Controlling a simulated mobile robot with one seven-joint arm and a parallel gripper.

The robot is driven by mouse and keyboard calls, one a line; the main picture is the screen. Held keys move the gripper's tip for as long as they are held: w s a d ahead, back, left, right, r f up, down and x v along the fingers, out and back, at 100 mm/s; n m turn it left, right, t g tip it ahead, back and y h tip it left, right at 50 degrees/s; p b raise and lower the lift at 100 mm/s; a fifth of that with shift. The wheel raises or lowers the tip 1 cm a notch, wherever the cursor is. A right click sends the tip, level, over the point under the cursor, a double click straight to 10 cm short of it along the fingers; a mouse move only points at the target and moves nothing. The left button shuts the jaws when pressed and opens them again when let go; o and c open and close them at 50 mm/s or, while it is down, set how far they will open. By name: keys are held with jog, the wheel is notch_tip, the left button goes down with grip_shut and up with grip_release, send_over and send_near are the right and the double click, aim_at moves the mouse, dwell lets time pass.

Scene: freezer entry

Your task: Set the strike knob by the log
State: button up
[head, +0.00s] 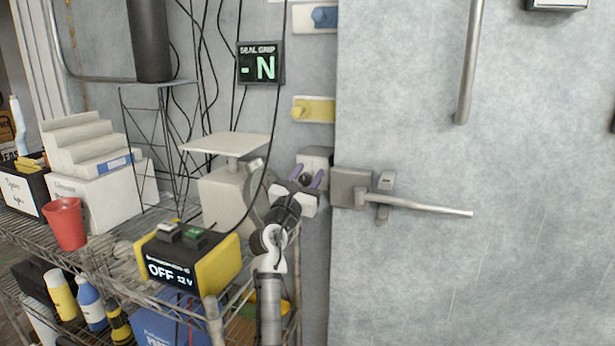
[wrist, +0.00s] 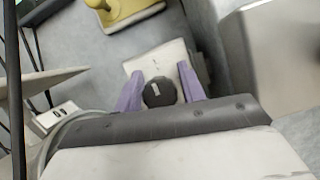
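A round black knob (wrist: 158,93) with a white mark sits on a pale block (wrist: 165,60) in the wrist view. In the head view the dark knob (head: 305,179) is on the block (head: 314,158) left of the door latch. My gripper (head: 306,180) is at the knob, with its purple fingers apart, one on each side; it also shows in the wrist view (wrist: 160,80). The left finger looks very near the knob, and a small gap shows at the right finger. Contact cannot be told. No log can be made out with certainty.
The door handle (head: 425,207) juts out just right of my gripper. A yellow knob plate (head: 314,109) and a "SEAL GRIP -N" display (head: 260,63) are above. A shelf cart holds a yellow-black "OFF" unit (head: 185,262) and a red cup (head: 66,224). Cables hang nearby.

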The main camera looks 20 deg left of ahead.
jog(key=c, duration=0.6)
jog(key=shift+c, duration=0.2)
